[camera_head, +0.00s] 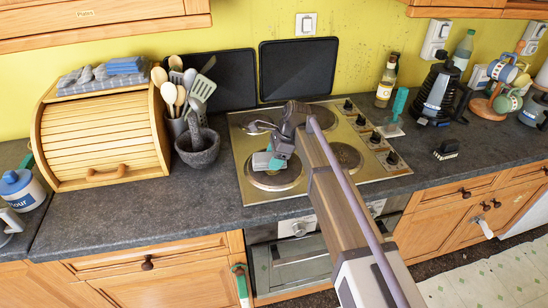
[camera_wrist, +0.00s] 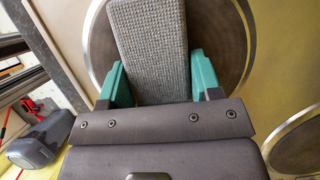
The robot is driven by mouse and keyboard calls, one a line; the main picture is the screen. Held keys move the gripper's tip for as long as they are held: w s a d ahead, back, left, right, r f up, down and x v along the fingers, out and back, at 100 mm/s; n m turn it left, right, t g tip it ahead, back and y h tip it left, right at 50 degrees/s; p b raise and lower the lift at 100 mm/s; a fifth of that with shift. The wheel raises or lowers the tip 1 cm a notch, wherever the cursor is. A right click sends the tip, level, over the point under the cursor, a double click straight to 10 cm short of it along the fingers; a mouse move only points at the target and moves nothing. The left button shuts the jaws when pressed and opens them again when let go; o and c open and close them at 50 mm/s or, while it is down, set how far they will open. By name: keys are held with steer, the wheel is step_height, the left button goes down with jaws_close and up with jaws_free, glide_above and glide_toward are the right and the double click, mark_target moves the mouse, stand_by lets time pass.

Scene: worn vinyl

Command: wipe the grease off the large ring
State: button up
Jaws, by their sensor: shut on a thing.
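The large ring (camera_head: 283,184) is a dark round plate with a shiny metal rim, at the front left of the hob. My gripper (camera_head: 268,160) is above it, and its teal fingers are shut on a grey woven pad (camera_wrist: 152,45). In the wrist view the ring (camera_wrist: 222,50) lies behind the pad, which covers much of its middle. I cannot tell whether the pad touches the ring. No grease stands out on the visible part of the ring; the pad, gripper and arm hide the rest.
The metal hob (camera_head: 248,196) has other rings, with knobs along its right side. A stone mortar (camera_head: 198,152) and a utensil pot stand to the left. A scraper (camera_head: 391,129), a brush (camera_head: 446,150) and a bottle (camera_head: 386,82) are to the right. Black covers stand behind.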

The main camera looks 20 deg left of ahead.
mark_target(274, 179)
steer(key=shift+f, duration=0.25)
steer(key=shift+s, duration=0.1)
steer(key=shift+s+d, duration=0.55)
steer(key=shift+s, duration=0.35)
steer(key=shift+s+d, duration=0.55)
steer(key=shift+s, duration=0.35)
steer(key=shift+s+d, duration=0.55)
steer(key=shift+s, duration=0.35)
steer(key=shift+w, duration=0.1)
steer(key=shift+w+a, duration=0.55)
steer(key=shift+w, duration=0.35)
steer(key=shift+w+a, duration=0.55)
steer(key=shift+w, duration=0.4)
steer(key=shift+w+a, duration=0.55)
steer(key=shift+w, duration=0.35)
step_height(274, 179, up, 7)
steer(key=p, duration=0.6)
steer(key=shift+p, duration=0.3)
